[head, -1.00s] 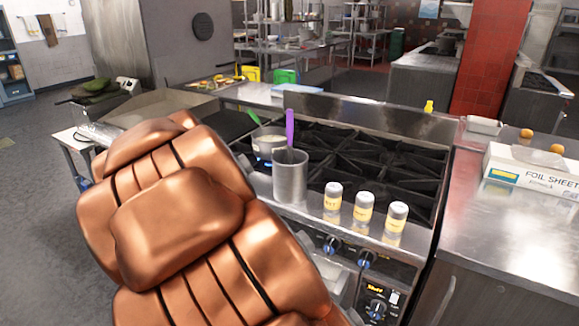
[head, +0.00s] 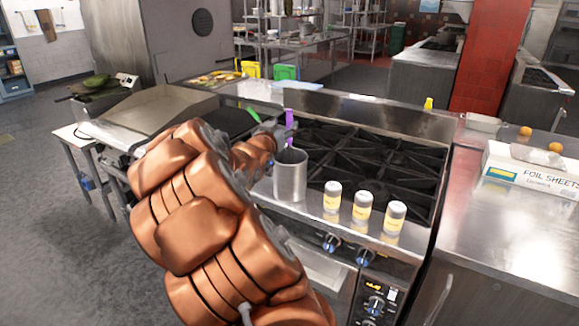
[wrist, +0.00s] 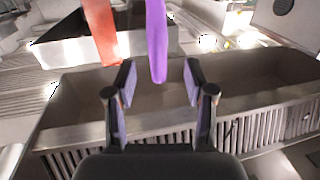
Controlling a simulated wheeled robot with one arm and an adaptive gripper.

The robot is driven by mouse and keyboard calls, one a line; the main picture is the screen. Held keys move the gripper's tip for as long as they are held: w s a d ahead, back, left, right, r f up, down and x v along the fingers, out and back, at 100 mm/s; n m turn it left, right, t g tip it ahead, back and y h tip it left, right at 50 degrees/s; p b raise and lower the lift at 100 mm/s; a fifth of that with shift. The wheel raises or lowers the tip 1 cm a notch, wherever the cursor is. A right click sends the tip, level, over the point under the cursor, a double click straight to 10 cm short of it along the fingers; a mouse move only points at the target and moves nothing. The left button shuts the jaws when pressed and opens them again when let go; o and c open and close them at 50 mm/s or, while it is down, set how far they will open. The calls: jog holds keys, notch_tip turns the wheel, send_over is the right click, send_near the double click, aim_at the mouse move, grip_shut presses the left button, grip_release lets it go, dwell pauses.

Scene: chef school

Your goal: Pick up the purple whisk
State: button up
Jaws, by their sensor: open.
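The purple whisk (head: 289,120) stands upright in a grey metal pot (head: 290,176) on the front of the stove; only its handle shows above the rim. My gripper (head: 277,130) is beside the handle, just above the pot. In the wrist view, my gripper (wrist: 158,84) is open, with the purple handle of the whisk (wrist: 157,40) between and slightly beyond its two fingers. The fingers look apart from the handle. The lower part of the whisk is hidden inside the pot.
Three spice jars (head: 363,207) stand right of the pot on the stove's front edge. Black burner grates (head: 370,160) lie behind. A green handle (head: 253,113) rises left of the whisk.

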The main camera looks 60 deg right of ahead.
aim_at(289, 122)
jog(key=p+x, duration=0.1)
jog(key=x, duration=0.2)
jog(key=shift+s+d+p, duration=0.1)
jog(key=shift+d+p, duration=0.2)
jog(key=shift+p, duration=0.1)
jog(key=shift+x, duration=0.85)
grip_shut()
